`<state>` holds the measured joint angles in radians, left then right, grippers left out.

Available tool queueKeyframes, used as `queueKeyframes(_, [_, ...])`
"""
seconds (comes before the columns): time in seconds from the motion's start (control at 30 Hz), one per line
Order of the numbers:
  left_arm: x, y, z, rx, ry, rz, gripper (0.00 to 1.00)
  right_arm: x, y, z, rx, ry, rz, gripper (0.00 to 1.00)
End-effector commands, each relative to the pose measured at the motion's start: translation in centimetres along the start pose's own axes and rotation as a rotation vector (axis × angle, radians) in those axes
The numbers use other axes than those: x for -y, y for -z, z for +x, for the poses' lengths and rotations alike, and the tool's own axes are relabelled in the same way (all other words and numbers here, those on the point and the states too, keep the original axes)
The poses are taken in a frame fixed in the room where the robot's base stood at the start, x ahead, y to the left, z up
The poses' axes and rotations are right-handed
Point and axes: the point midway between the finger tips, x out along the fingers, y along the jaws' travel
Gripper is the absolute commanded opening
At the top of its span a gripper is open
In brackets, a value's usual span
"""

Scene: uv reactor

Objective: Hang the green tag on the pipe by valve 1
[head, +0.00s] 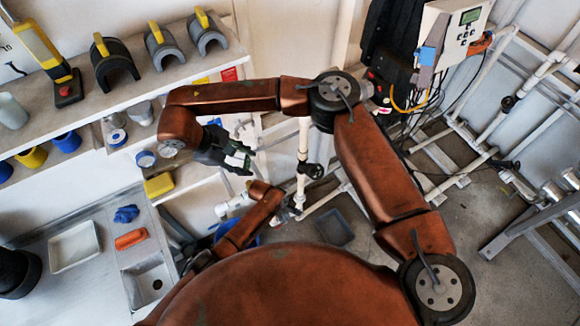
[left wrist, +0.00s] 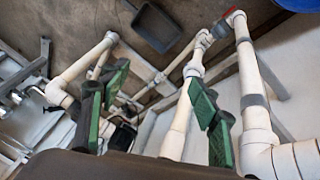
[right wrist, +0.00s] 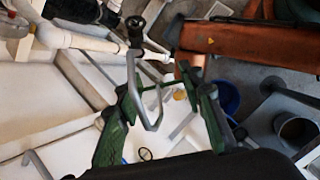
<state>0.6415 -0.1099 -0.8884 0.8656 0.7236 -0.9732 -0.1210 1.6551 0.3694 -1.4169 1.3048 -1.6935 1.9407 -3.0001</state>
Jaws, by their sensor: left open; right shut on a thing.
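My right gripper (head: 238,160) is shut on the green tag, left of the upright white pipe (head: 303,145). In the right wrist view, the tag's grey hook (right wrist: 152,115) stands out between the fingers (right wrist: 158,90); the tag's body is mostly hidden. The hook is apart from the pipe in the head view. A black valve (head: 312,170) sits on that pipe; I cannot read a number on it. The white pipe also shows in the right wrist view (right wrist: 85,42). My left gripper is open and empty in the left wrist view (left wrist: 158,78), low among white pipes.
A shelf (head: 135,90) with dark arched parts and cups stands at the left. Below it is a counter with a white tray (head: 74,247). A grey bin (head: 333,228) stands on the floor. A control box (head: 452,35) and more pipes are at the right.

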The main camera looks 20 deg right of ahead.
Motion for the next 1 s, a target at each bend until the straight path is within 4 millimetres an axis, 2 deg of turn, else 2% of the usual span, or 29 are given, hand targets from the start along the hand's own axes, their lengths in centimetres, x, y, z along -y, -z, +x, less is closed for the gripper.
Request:
queueKeyframes(0.03, [-1.6, 2.9, -1.4, 0.011, -0.008, 0.069, 0.56, 0.0, 0.0, 0.0, 0.000, 0.000, 0.000, 0.19])
queueKeyframes(0.1, [-4.0, 5.5, -3.1, 0.044, -0.021, 0.159, 0.56, 0.0, 0.0, 0.0, 0.000, 0.000, 0.000, 0.19])
queueKeyframes(0.2, [-7.5, 8.5, -5.6, 0.107, -0.031, 0.292, 0.56, 0.0, 0.0, 0.0, 0.000, 0.000, 0.000, 0.19])
queueKeyframes(0.33, [-11.7, 10.7, -8.8, 0.209, -0.027, 0.466, 0.56, 0.0, 0.0, 0.0, 0.000, 0.000, 0.000, 0.19])
queueKeyframes(0.5, [-15.7, 11.3, -12.8, 0.379, 0.018, 0.676, 0.56, 0.0, 0.0, 0.0, 0.000, 0.000, 0.000, 0.19])
queueKeyframes(0.6, [-17.1, 11.1, -15.3, 0.492, 0.067, 0.783, 0.56, 0.0, 0.0, 0.0, 0.000, 0.000, 0.000, 0.19])
queueKeyframes(0.73, [-17.8, 10.5, -18.8, 0.646, 0.162, 0.887, 0.56, 0.0, 0.0, 0.0, 0.000, 0.000, 0.000, 0.19])
queueKeyframes(0.87, [-17.5, 10.1, -22.7, 0.801, 0.293, 0.952, 0.56, 0.0, 0.0, 0.0, 0.000, 0.000, 0.000, 0.19])
queueKeyframes(1.0, [-16.6, 9.8, -27.4, 0.964, 0.467, 0.982, 0.56, 0.0, 0.0, 0.0, 0.000, 0.000, 0.000, 0.19])
